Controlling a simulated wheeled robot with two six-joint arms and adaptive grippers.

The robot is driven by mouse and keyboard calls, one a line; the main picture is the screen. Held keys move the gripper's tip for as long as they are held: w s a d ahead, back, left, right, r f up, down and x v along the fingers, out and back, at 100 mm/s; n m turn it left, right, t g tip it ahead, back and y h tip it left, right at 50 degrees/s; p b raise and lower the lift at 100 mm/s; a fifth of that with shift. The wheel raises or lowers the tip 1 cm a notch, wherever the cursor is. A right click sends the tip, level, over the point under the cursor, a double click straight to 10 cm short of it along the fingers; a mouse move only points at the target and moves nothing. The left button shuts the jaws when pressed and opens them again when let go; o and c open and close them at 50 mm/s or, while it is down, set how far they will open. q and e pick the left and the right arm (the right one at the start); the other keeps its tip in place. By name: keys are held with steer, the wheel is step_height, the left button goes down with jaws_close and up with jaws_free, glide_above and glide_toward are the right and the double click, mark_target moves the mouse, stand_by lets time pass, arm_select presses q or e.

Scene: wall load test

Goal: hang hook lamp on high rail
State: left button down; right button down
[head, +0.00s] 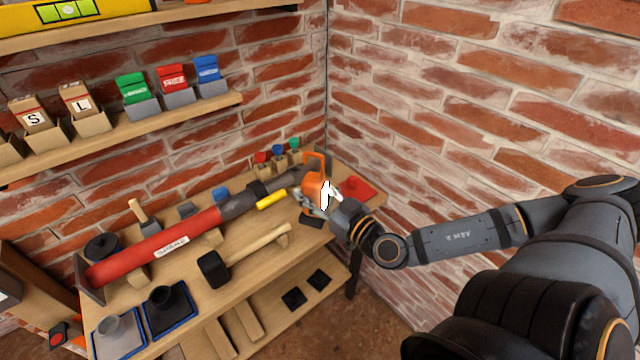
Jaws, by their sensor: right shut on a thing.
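The orange hook lamp (313,186) is at the right end of the wooden workbench, near the corner of the brick walls. It has an orange hook at its top and a white lit face on its right side. My right gripper (318,200) is shut on the lamp, reaching in from the right; its fingers are small and partly hidden by the lamp. I cannot tell whether the lamp touches the bench top. My left gripper is not in view. I cannot make out the high rail.
The bench (265,268) carries a long red tool (150,252), a mallet (214,268), a yellow-handled tool (271,199) and a red item (360,187). Blue-edged trays (168,307) stand at the front left. A wall shelf (125,137) with boxes hangs above. The right wall is bare.

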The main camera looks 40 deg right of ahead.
steer(key=s+a+n+g+y, duration=0.2)
steer(key=s+a+n+y, duration=0.2)
steer(key=a, duration=0.6)
steer(key=shift+s+f+y, duration=0.35)
steer(key=shift+s+y, duration=0.75)
steer(key=shift+s, duration=0.15)
